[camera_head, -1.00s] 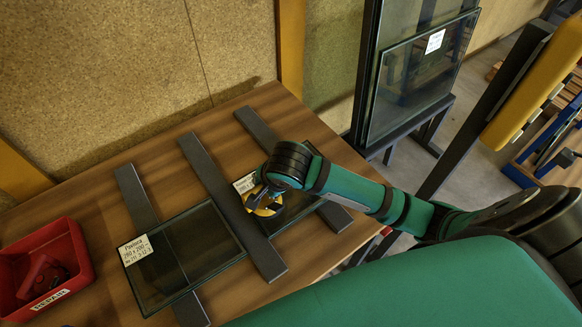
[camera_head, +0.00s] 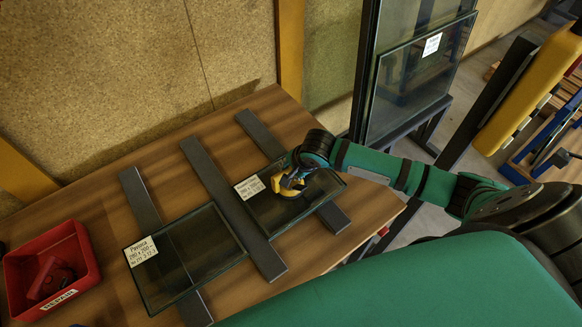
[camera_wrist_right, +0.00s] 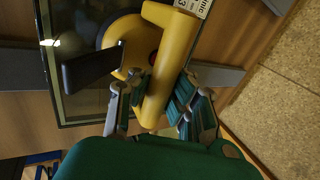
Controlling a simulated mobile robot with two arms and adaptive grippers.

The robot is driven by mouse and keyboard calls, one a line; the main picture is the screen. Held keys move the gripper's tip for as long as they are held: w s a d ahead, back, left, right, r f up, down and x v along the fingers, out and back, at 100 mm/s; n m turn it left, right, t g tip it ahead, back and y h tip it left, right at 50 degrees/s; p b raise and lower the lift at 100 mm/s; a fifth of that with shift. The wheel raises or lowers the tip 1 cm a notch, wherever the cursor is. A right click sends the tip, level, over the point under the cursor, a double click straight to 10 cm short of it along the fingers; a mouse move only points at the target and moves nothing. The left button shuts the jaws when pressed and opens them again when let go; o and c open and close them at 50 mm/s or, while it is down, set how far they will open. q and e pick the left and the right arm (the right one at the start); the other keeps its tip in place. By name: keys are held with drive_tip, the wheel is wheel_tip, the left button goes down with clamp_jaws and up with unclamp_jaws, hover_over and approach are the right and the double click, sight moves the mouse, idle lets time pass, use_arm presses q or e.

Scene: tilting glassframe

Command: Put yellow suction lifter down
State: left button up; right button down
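The yellow suction lifter (camera_head: 288,184) is at the smaller right-hand glass pane (camera_head: 322,186), near the pane's middle. Whether its cups touch the glass is hard to tell. My right gripper (camera_head: 297,172) is at the lifter from above. In the right wrist view, the lifter's thick yellow handle (camera_wrist_right: 168,62) runs between the fingers of my right gripper (camera_wrist_right: 158,104), which close on it from both sides. A round yellow cup and a dark lever (camera_wrist_right: 92,66) show beside the handle. My left gripper is not in view.
A second labelled pane (camera_head: 205,248) lies on dark bars (camera_head: 215,185) on the wooden table (camera_head: 95,220). A red bin (camera_head: 88,262) stands at the left. Upright glass in a rack (camera_head: 415,85) stands behind, right. Bare wood shows between bars and bin.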

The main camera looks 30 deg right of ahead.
drive_tip(key=c, duration=1.4)
unclamp_jaws()
drive_tip(key=shift+c, duration=0.2)
drive_tip(key=shift+r, duration=0.1)
drive_tip(key=v, duration=1.2)
drive_tip(key=shift+b, duration=0.35)
